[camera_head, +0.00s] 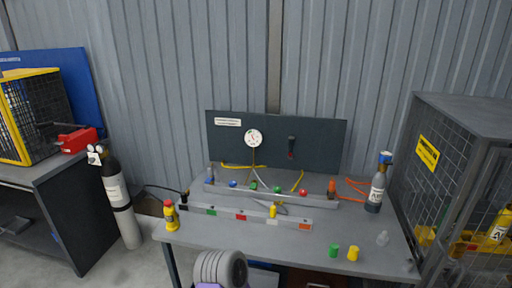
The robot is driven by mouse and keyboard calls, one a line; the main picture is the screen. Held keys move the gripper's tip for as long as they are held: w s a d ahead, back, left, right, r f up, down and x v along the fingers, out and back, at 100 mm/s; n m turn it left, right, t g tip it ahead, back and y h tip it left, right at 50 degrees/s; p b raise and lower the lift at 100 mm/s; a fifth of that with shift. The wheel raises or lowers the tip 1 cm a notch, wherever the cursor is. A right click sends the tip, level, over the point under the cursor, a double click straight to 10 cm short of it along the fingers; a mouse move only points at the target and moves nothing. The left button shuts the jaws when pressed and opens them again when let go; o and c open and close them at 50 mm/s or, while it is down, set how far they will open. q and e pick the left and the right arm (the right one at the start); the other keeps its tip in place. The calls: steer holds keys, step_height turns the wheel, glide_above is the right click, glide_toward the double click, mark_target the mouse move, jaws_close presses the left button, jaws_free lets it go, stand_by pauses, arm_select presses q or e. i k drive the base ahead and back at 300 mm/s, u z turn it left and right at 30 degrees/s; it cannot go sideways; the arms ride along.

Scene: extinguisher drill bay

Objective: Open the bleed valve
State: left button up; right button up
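A dark panel (238,149) stands upright at the back of the grey workbench (200,233). Neither of my grippers shows in this view.
A strip with coloured marks (257,221) lies ahead of the rail. A yellow bottle (170,215) stands left, a grey cylinder (377,190) right, green (334,251) and yellow (353,254) pieces in front. A tall cylinder (120,200) stands on the floor left; a mesh cage (430,180) flanks the right.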

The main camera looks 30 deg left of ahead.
mark_target(302, 192)
steer(key=z, duration=1)
steer(key=i, duration=0.65)
steer(key=u, duration=2.25)
